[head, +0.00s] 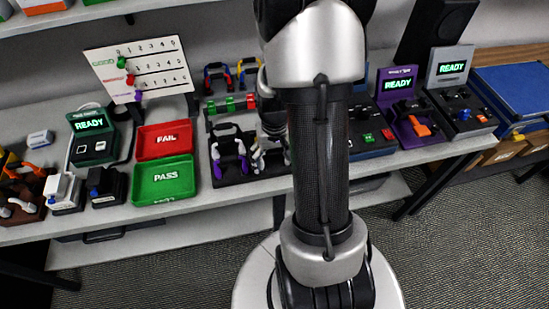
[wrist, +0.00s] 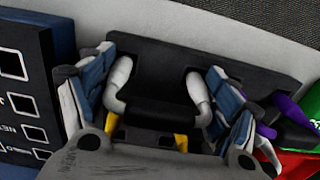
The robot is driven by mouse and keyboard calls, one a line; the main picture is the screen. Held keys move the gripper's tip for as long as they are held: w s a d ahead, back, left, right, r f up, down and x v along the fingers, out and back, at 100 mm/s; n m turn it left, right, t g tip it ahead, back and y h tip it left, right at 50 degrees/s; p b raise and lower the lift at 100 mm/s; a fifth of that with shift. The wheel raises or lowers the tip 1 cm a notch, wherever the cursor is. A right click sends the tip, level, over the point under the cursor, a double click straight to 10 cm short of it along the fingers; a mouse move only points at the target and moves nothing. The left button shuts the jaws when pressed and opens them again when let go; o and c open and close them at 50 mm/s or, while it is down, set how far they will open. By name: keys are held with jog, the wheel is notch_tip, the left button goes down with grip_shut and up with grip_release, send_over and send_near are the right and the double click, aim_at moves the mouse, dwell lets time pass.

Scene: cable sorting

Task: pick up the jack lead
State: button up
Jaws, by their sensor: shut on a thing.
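A lead with a black middle, pale grey-white ends and yellow parts, taken as the jack lead (wrist: 120,75), is between the fingers of my gripper (wrist: 158,105) in the wrist view. The blue-grey finger pads stand on either side of it, and my gripper is shut on it. The lead is over or in the black tray (wrist: 225,55); whether it touches the tray cannot be told. In the head view my gripper (head: 274,150) is at the right of the black tray (head: 222,180), mostly hidden behind my arm.
A lead with purple ends (head: 228,148) lies just left of my gripper. The green PASS tray (head: 164,195) and red FAIL tray (head: 148,152) are further left. In the wrist view a dark panel with white squares (wrist: 15,65) stands close on the left. Several testers stand right of my arm.

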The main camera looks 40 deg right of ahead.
jog(key=shift+r, duration=0.1)
notch_tip(320, 180, up, 23)
jog(key=p, duration=0.9)
jog(key=shift+p, duration=0.35)
